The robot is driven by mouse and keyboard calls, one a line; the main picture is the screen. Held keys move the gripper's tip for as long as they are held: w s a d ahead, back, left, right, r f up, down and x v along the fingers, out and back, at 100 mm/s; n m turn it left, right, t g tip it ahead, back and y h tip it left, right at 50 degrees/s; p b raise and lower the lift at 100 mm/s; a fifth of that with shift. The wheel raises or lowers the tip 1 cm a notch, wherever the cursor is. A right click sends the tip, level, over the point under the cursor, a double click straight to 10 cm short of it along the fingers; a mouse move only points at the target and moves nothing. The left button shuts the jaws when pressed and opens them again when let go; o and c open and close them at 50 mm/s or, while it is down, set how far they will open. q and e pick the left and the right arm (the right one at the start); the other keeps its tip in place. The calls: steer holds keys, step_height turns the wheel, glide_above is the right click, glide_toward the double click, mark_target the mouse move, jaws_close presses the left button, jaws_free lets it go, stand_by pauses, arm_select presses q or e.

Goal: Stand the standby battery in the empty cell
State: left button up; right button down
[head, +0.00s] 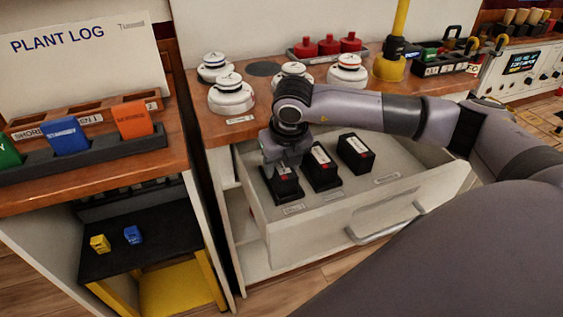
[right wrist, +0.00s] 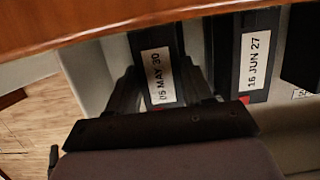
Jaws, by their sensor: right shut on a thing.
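Three black batteries with white labels stand in a row in the open drawer. My right gripper (head: 284,160) is shut on the leftmost battery (head: 287,184), low in the drawer. In the right wrist view its fingers (right wrist: 160,85) are on both sides of this battery, whose label (right wrist: 157,75) reads 05 MAY 30. I cannot tell which cell is the empty one. My left gripper is not in view.
The drawer (head: 430,197) stands open below a wooden counter (head: 212,125) with several round white devices (head: 231,98). At left, a shelf (head: 112,262) holds small yellow and blue blocks, below a counter with coloured binders (head: 66,137). The counter edge is close above my right gripper.

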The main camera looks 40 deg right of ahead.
steer(key=shift+r, duration=0.1)
steer(key=shift+c, duration=2.2)
jaws_free()
steer(key=v, duration=1.2)
steer(key=shift+p, duration=0.4)
